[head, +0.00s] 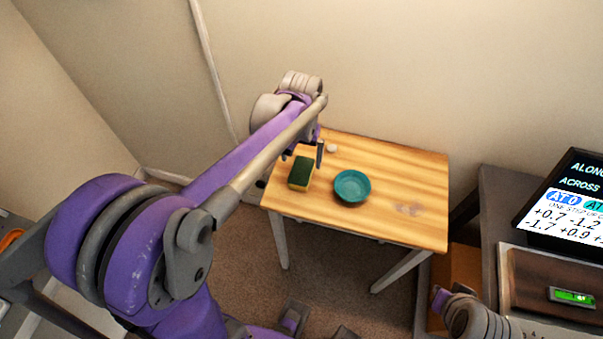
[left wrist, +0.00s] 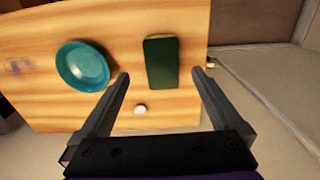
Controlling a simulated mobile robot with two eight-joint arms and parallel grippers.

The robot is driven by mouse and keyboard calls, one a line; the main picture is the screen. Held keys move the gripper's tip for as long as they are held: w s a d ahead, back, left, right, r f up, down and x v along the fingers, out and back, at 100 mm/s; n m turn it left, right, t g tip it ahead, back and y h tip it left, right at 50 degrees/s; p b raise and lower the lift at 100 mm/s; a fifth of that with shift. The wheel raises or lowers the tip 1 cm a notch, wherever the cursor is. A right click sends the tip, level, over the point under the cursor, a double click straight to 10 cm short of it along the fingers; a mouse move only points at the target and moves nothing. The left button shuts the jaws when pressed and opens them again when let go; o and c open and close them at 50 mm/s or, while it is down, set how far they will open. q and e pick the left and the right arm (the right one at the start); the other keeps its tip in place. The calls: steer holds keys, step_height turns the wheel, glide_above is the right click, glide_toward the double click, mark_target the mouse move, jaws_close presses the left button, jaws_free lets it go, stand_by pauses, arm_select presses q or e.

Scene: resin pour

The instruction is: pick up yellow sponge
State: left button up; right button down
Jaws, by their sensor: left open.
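A yellow sponge with a dark green top (head: 301,173) lies near the left edge of the wooden table (head: 410,180). It also shows in the left wrist view (left wrist: 161,62), green side up, beyond the fingertips and between their lines. My left gripper (head: 319,150) is above the table, close to the sponge in the head view. In the left wrist view its two fingers (left wrist: 160,76) are spread wide with nothing between them. My right gripper (head: 440,299) is only partly visible at the lower right, and its jaws cannot be made out.
A teal bowl (head: 352,187) stands right of the sponge in the head view. A small white round object (head: 332,148) lies near the table's back edge. A dark side table with a screen (head: 575,205) stands at the right. The table's right part is clear apart from a faint mark.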

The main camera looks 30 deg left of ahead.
mark_target(300, 174)
arm_select(q)
step_height(300, 174, down, 9)
steer(key=shift+a+b, duration=0.15)
steer(key=shift+b, duration=0.15)
steer(key=c, duration=1.4)
step_height(300, 174, up, 10)
steer(key=shift+r+p, duration=0.1)
steer(key=shift+p, duration=0.4)
steer(key=o, duration=0.7)
steer(key=c, duration=0.5)
steer(key=shift+s, duration=0.1)
